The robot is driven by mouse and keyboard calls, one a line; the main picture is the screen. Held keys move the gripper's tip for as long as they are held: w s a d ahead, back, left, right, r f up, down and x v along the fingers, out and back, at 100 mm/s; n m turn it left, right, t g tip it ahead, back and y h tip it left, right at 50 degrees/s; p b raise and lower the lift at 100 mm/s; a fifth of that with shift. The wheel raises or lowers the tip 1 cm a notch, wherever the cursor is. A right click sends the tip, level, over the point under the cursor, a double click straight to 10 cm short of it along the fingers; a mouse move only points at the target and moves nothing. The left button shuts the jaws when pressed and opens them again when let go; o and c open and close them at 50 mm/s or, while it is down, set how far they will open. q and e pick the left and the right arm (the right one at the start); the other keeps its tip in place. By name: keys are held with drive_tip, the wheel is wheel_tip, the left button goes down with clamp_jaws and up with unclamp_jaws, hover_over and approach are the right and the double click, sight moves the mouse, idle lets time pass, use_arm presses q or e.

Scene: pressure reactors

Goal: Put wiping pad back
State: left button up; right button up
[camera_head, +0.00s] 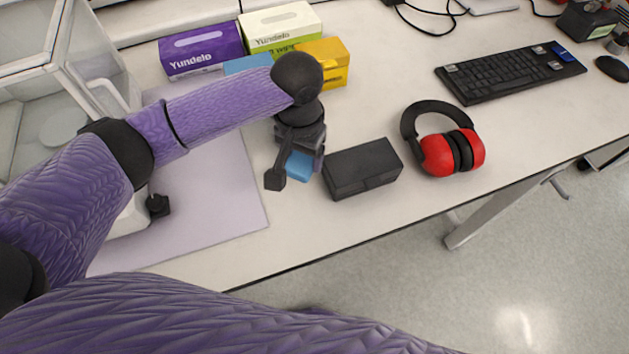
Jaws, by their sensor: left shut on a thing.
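My left gripper (296,173) is shut on a small blue pad (300,165), which looks like the wiping pad. The pad shows between the dark fingers, over the table just left of a black case. Its upper part is hidden by the gripper, and I cannot tell whether it touches the table. My right gripper is not in view.
The black case (362,168) is close to the right of my left gripper. Red earmuffs (450,150) lie farther right, and a keyboard (510,72) behind them. Purple (201,52), white-green (281,27) and yellow (335,62) boxes stand behind. A pale mat (215,190) lies left.

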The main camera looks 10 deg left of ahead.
sight(302, 185)
use_arm(q)
wheel_tip(302, 185, down, 7)
drive_tip(key=shift+a+r+b, duration=0.15)
drive_tip(key=shift+b, duration=1.05)
drive_tip(key=shift+f, duration=0.2)
drive_tip(key=shift+r, duration=0.15)
drive_tip(key=o, duration=1.3)
wheel_tip(302, 185, up, 12)
drive_tip(key=p, duration=0.5)
drive_tip(key=shift+f, duration=0.25)
drive_tip(key=shift+r, duration=0.3)
